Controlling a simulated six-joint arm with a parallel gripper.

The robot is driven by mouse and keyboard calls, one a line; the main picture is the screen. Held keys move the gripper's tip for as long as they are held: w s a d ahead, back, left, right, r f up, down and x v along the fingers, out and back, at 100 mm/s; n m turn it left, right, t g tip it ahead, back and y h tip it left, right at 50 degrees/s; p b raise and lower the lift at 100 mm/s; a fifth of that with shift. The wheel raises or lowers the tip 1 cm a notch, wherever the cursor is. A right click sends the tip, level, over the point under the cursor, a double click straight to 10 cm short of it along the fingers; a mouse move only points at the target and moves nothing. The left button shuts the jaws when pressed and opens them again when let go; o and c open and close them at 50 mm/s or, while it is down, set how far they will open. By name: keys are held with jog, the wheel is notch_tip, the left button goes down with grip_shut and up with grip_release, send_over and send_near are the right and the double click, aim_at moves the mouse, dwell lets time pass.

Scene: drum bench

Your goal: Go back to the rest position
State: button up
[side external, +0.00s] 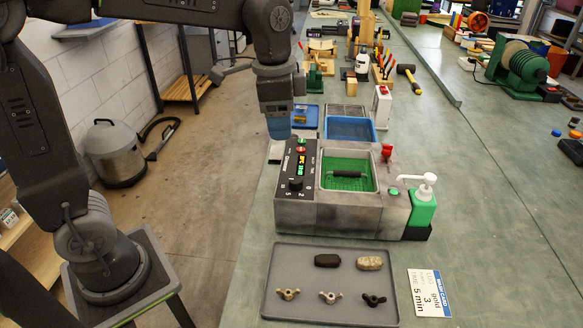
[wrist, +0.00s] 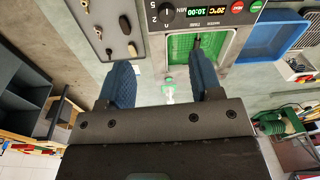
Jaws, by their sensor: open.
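My gripper (side external: 279,128) hangs in the air at the left of the grey bench machine, pointing down, in the side view. In the wrist view its two blue fingers stand wide apart with nothing between them (wrist: 161,82). The machine (side external: 335,218) has a green-lined basin (side external: 347,172) with a dark handle-like bar (side external: 347,174) in it. Its black control panel (side external: 297,168) has a lit display, a knob and red and green buttons. In the wrist view the display reads 20°C and 10:00 (wrist: 206,11).
A grey tray (side external: 330,312) in front holds several wing nuts and two lumps. A green pump bottle (side external: 422,205), a printed card (side external: 429,293) and a blue tub (side external: 350,128) are near the machine. A hammer (side external: 409,78) lies farther back.

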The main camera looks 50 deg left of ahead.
jog(key=s+a+f+n+t, duration=0.1)
jog(key=s+n+t, duration=0.3)
jog(key=s, duration=1.1)
jog(key=n, duration=0.3)
jog(key=shift+f+n+t, duration=0.3)
jog(key=shift+f, duration=0.1)
jog(key=shift+w+a, duration=0.1)
